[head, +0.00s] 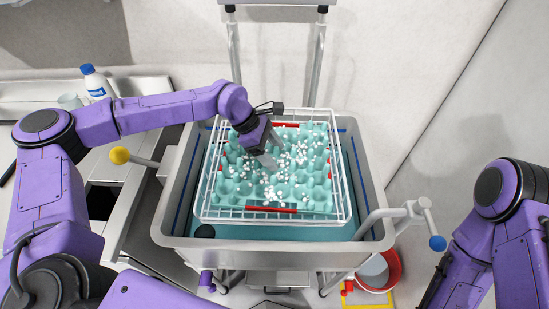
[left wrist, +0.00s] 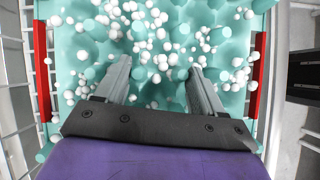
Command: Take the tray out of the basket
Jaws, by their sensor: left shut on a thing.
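A teal egg tray (head: 234,188) with raised bumps lies inside a white wire basket (head: 347,190). Many small white balls are scattered over the tray. My left gripper (head: 268,161) reaches down onto the tray's upper middle part. In the left wrist view the two fingers of the gripper (left wrist: 160,68) stand some way apart among the bumps, shut on part of the tray (left wrist: 228,48); the exact contact is hard to see. Red strips (head: 272,209) show along the tray's sides. My right arm shows at the right edge, but its gripper is out of view.
The basket sits in a grey sink-like tub (head: 165,215) with water-blue walls inside. A lever with a blue knob (head: 437,243) and one with a yellow knob (head: 120,155) stick out at the sides. A bottle (head: 95,82) stands on the left counter; a red bucket (head: 392,270) stands on the floor.

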